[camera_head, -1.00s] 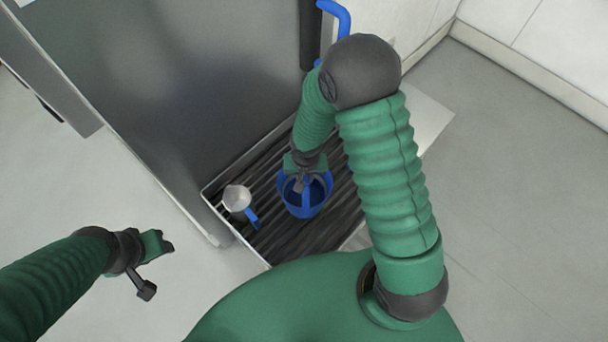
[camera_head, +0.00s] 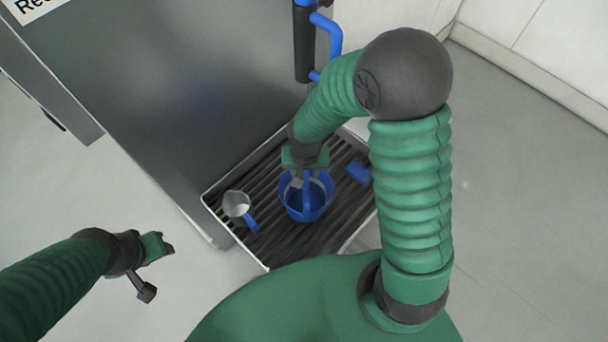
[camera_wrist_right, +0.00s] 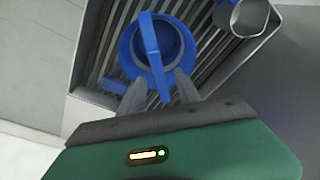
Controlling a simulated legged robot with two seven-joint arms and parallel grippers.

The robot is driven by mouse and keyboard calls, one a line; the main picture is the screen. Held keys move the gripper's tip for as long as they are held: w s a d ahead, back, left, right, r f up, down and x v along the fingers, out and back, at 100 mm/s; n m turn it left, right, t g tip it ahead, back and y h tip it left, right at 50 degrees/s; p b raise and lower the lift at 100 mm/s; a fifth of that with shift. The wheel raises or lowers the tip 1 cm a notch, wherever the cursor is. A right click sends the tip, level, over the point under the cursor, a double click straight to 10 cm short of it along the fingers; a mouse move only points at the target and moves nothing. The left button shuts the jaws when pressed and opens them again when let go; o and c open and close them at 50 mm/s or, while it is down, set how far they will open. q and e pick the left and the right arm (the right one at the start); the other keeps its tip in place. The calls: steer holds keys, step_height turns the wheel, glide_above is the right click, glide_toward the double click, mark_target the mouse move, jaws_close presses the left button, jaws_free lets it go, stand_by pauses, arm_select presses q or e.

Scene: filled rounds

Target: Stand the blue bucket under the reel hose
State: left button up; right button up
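The blue bucket (camera_head: 318,210) stands upright on a ribbed drain tray (camera_head: 262,268), its handle raised across its mouth. It also shows in the right wrist view (camera_wrist_right: 133,58). My right gripper (camera_head: 302,181) is at the bucket's rim from the far side. In the right wrist view its two grey fingers (camera_wrist_right: 158,93) are apart, with the blue handle (camera_wrist_right: 151,45) running between them and no visible grip. My left gripper (camera_head: 166,246) is empty.
A metal jug (camera_head: 236,203) with a blue handle stands left of the bucket on the tray. A blue block (camera_head: 360,172) lies on the tray to the bucket's right. A grey metal panel (camera_head: 170,90) rises behind the tray. The floor around is clear.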

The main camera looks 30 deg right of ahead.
steer(key=r, duration=0.3)
steer(key=shift+s+a+r, duration=0.15)
steer(key=shift+s+a, duration=0.05)
steer(key=shift+s, duration=0.05)
steer(key=shift+s+a+r, duration=0.1)
steer(key=shift+s+r, duration=0.05)
steer(key=shift+r, duration=0.2)
steer(key=s+r+n+t, duration=0.1)
steer(key=s+r+n, duration=0.4)
steer(key=s, duration=0.1)
steer(key=shift+s+a+r+y, duration=0.15)
steer(key=shift+s+a+y, duration=0.1)
steer(key=shift+y, duration=0.15)
